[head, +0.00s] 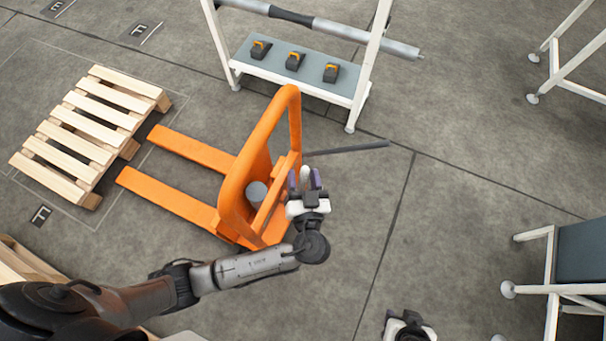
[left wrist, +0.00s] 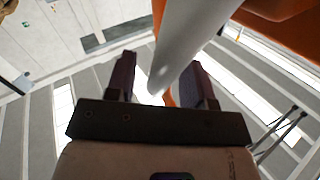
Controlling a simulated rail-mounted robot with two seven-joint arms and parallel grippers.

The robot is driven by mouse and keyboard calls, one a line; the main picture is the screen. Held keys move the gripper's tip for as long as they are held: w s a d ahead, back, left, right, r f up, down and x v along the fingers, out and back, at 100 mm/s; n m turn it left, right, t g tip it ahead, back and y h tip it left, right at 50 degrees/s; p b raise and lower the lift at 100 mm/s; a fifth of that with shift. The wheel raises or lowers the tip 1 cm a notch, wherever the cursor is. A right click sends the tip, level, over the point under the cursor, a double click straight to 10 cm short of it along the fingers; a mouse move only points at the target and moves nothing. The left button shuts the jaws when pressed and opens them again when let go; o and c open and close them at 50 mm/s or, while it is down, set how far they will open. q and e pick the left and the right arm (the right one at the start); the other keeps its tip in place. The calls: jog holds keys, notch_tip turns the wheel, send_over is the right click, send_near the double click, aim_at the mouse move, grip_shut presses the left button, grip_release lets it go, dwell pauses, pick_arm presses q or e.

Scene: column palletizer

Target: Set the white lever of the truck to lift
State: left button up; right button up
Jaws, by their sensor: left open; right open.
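The orange truck (head: 234,195) stands in the middle of the head view, its two forks pointing to the upper left. Its white lever (head: 305,173) shows as a small pale tip on the near right side of its frame. My left gripper (head: 304,181) is open at the lever, with one dark finger on each side of it. In the left wrist view the white lever (left wrist: 188,45) runs down between the two open fingers (left wrist: 165,82); I cannot tell whether either touches it. My right gripper (head: 408,326) is open at the bottom edge, partly cut off and away from the truck.
A dark bar (head: 348,149) sticks out to the right from the truck. A white rack (head: 300,77) with several black-and-orange items stands behind. A wooden pallet (head: 91,134) lies at left. White-framed stands (head: 552,270) are at right.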

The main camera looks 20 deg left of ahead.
pick_arm(q)
jog(key=shift+w+a, duration=0.1)
jog(key=shift+w, duration=0.05)
jog(key=shift+c, duration=0.3)
grip_shut()
dwell(0.3)
